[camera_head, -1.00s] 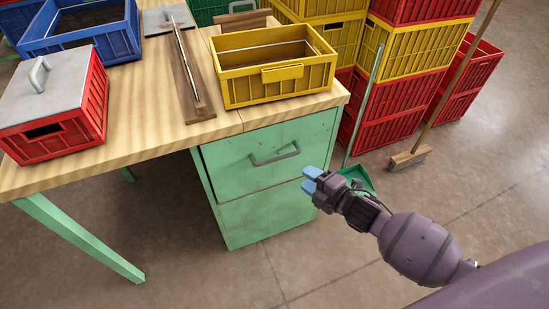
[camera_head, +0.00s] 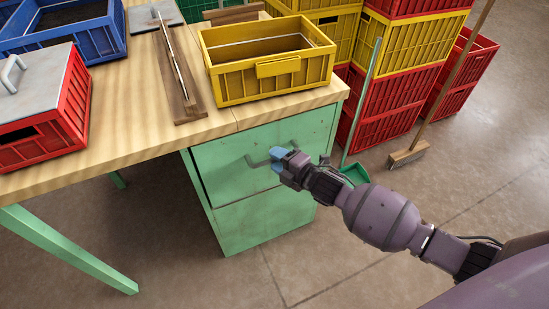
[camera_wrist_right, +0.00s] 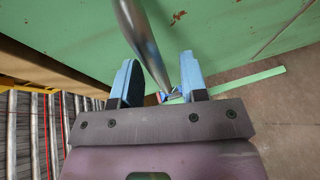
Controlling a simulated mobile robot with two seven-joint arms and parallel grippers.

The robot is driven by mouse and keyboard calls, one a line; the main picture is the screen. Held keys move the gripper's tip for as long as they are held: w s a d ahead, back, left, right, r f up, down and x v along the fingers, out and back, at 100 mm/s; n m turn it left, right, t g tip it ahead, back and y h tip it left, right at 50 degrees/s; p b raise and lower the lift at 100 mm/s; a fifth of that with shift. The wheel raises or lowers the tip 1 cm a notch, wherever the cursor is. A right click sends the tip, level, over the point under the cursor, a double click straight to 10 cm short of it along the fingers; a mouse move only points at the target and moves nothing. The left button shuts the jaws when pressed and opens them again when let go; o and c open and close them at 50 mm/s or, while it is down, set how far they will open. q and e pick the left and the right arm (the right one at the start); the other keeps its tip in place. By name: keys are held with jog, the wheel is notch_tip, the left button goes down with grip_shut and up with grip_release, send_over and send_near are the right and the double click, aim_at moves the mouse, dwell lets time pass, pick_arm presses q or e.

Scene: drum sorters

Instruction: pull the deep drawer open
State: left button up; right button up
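The drawer (camera_head: 228,172) has a green metal front under the right end of the wooden bench, and it looks closed. A dark gap runs down its left edge. Its grey bar handle (camera_head: 257,163) is partly hidden by my right gripper (camera_head: 281,153), which is at the handle's right part. In the right wrist view, the handle (camera_wrist_right: 143,40) runs down from the top into the space between the blue fingers of my right gripper (camera_wrist_right: 158,82). The fingers are apart, with room beside the bar. The drawer front (camera_wrist_right: 225,30) fills the top there. My left gripper is out of view.
A yellow crate (camera_head: 268,83) stands on the bench (camera_head: 130,135) above the drawer. A green panel (camera_head: 262,218) lies below it. Stacked crates (camera_head: 392,107), a broom (camera_head: 408,156) and a green dustpan (camera_head: 356,174) stand to the right. The floor in front is clear.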

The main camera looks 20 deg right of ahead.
jog(key=shift+w+a+f, duration=0.1)
jog(key=shift+w+a, duration=0.05)
jog(key=shift+w, duration=0.1)
jog(key=shift+w+a, duration=0.1)
jog(key=shift+w, duration=0.1)
grip_shut()
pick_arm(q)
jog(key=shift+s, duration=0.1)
pick_arm(e)
jog(key=shift+s, duration=0.15)
